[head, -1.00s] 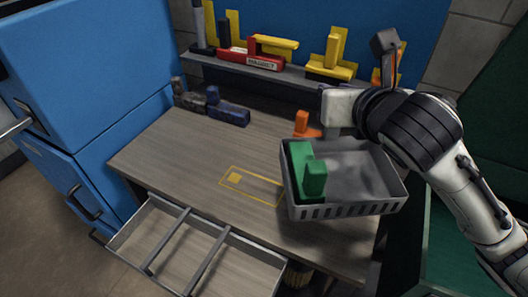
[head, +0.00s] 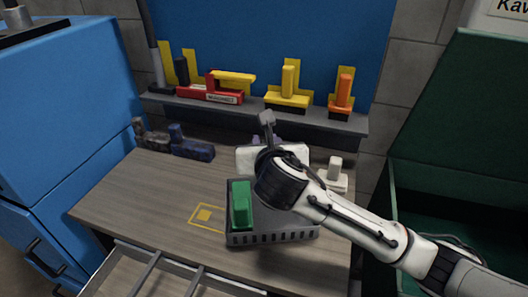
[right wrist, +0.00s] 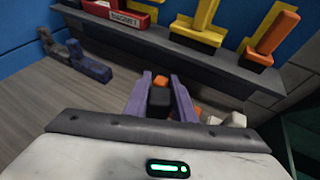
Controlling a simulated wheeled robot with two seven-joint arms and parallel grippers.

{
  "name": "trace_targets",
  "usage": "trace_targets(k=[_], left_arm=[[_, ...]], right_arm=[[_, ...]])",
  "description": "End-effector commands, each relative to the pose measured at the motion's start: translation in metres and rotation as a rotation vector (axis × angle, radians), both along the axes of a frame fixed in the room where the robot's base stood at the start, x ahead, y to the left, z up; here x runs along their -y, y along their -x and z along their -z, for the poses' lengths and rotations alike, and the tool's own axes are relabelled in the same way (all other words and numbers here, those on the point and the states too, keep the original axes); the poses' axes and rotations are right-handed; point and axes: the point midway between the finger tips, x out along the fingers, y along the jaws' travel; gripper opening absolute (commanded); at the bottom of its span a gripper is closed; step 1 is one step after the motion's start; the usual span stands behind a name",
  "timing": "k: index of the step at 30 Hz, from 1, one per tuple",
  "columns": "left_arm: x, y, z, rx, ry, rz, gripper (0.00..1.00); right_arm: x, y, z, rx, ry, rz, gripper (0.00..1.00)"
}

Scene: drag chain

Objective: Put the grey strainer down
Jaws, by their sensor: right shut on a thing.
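The grey strainer (head: 302,236) is a slotted rectangular basket at the front right of the table in the head view. A green stepped block (head: 241,206) stands inside its left part. My right gripper (right wrist: 161,92) is shut at the strainer's far side. In the right wrist view its purple fingers close around a dark piece; most of the strainer is hidden there. In the head view my arm covers the grip and the strainer's right back part. The strainer looks level and low over the table; I cannot tell whether it touches. My left gripper is not in view.
A yellow outline (head: 205,215) on the table (head: 130,195) runs up to the strainer's left side. Dark blue blocks (head: 190,148) lie at the back left, a white block (head: 336,175) at the right. A shelf (head: 250,112) holds coloured blocks. An open drawer (head: 125,275) sticks out in front.

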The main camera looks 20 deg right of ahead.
Motion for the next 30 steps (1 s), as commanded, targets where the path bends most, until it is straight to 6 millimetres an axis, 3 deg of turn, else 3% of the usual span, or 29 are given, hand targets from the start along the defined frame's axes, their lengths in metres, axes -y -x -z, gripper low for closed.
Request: trace_targets(k=[5,16,17,20,30], left_arm=[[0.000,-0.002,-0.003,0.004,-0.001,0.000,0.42],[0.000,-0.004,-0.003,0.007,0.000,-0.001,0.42],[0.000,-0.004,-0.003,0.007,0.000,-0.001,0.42],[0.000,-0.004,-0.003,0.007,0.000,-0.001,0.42],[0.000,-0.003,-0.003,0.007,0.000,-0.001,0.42]], right_arm=[[0.000,0.000,0.024,-0.001,0.000,0.001,0.00],[0.000,0.000,0.029,0.002,-0.001,0.000,0.00],[0.000,0.000,0.031,-0.002,0.001,0.001,0.25],[0.000,0.000,0.030,-0.002,0.001,0.000,0.42],[0.000,0.000,0.028,-0.001,0.000,0.000,0.42]])
